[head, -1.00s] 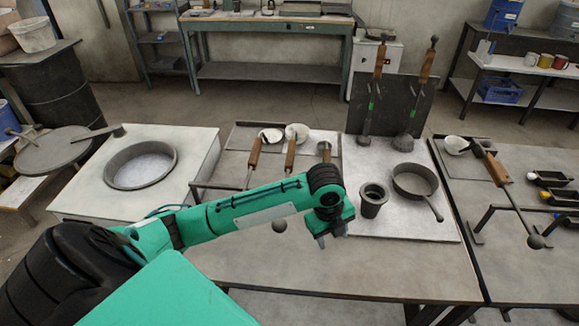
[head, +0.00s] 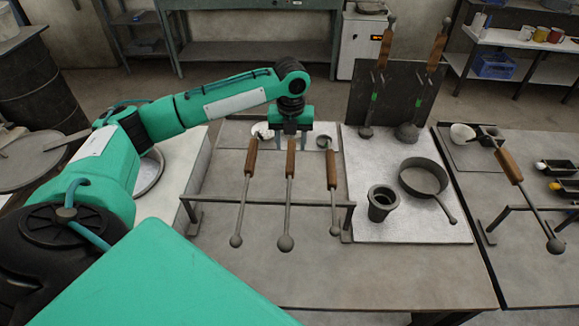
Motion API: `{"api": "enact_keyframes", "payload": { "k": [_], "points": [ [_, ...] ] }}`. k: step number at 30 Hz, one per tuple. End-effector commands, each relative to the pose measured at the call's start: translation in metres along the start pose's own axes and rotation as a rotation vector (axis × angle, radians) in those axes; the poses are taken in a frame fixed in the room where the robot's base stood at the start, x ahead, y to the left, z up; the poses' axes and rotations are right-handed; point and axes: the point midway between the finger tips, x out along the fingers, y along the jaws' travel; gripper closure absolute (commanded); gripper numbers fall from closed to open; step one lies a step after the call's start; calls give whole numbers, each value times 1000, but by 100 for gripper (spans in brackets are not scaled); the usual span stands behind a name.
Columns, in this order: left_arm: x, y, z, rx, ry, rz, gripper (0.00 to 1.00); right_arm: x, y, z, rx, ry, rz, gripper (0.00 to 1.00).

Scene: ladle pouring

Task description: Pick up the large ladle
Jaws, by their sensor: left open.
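Three ladles with wooden grips and ball-ended metal rods lie side by side across a low rack bar: a left ladle (head: 250,162), a middle ladle (head: 290,163) and a right ladle (head: 332,165). Their bowls are at the far end. The right bowl looks smallest; the middle bowl is hidden behind my left gripper, so I cannot tell which ladle is largest. My left gripper (head: 291,134) points down, open and empty, over the far end of the middle ladle. I cannot tell its exact height above it. My right gripper is not in view.
The rack bar (head: 265,202) crosses the table. Right of it stand a dark cup (head: 382,202) and a small pan (head: 424,180) on a pale board. Two upright ladles lean on a dark panel (head: 400,90). Another ladle (head: 508,165) lies at far right. The table front is clear.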

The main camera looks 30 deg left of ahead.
Motion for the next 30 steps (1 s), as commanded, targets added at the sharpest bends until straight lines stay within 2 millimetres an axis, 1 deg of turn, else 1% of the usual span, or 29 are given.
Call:
{"api": "enact_keyframes", "payload": {
  "k": [1,3,5,8,11,14,16,18,22,25,30],
  "points": [
    [10,1,-1,-2,4,4,51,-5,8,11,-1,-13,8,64],
    [22,1,-1,-2,4,3,51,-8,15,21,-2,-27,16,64],
    [31,0,0,-2,3,2,51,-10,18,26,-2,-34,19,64],
    [42,0,0,-3,2,1,51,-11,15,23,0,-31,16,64],
    [47,0,0,-2,1,2,51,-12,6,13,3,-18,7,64],
    [55,0,2,-3,2,2,51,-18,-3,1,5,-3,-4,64],
    [65,0,4,-3,3,2,51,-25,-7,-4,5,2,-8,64],
    [76,0,6,-3,2,3,51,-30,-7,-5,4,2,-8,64],
    [93,0,6,-2,1,2,51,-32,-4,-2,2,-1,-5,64],
    [98,0,6,-2,0,1,51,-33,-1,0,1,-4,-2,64],
    [99,0,6,-2,-1,1,51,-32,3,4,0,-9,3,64]
  ]
}}
